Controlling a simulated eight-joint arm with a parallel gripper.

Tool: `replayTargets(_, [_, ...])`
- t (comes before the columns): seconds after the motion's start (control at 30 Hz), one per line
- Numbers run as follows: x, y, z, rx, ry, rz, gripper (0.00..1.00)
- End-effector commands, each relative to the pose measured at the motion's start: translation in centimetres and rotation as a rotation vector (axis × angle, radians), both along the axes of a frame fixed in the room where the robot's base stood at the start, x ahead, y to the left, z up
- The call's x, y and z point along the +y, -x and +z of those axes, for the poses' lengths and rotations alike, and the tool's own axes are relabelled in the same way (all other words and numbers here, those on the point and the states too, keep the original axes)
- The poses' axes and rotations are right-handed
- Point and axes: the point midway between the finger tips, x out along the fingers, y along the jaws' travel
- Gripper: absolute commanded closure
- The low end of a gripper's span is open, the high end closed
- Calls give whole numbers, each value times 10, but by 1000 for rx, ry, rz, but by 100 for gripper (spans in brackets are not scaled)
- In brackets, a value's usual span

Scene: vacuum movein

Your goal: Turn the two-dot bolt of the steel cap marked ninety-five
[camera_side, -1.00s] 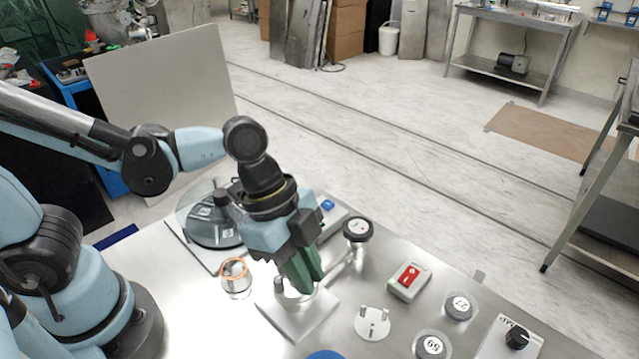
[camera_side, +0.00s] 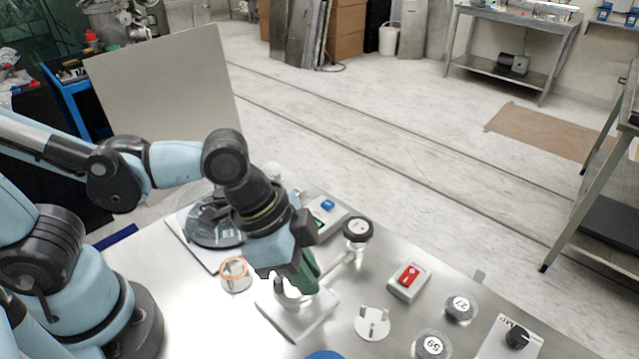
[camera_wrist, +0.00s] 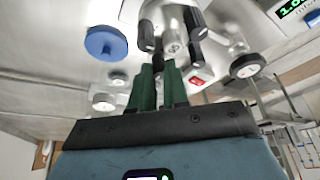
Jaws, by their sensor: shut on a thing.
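My gripper (camera_side: 299,288) has dark green fingers that point down at the steel vessel on its square base plate (camera_side: 310,318). In the wrist view my gripper (camera_wrist: 159,63) is shut on a small part at the near edge of the steel cap (camera_wrist: 168,18), which I take to be a bolt. The fingers hide most of it, and no dots are readable. Black-sided bolts (camera_wrist: 194,22) stand out around the cap.
A side valve with a black knob (camera_side: 357,229) stands right of the vessel. Further right are a red switch box (camera_side: 408,280), a pegged steel disc (camera_side: 372,323), and discs marked 27 (camera_side: 459,306) and 59 (camera_side: 432,346). A copper-ringed part (camera_side: 235,271) stands at left.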

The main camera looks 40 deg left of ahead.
Motion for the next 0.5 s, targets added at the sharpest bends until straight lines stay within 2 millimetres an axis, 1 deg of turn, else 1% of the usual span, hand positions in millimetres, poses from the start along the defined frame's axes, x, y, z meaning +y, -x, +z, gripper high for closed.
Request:
replayTargets(0.03, [0,0,0,1,-1,0,100])
replayTargets(0.07, [0,0,0,1,-2,0,81])
replayTargets(0.2, [0,0,0,1,0,-1,60])
replayTargets(0.5, [0,0,0,0,0,-1,60])
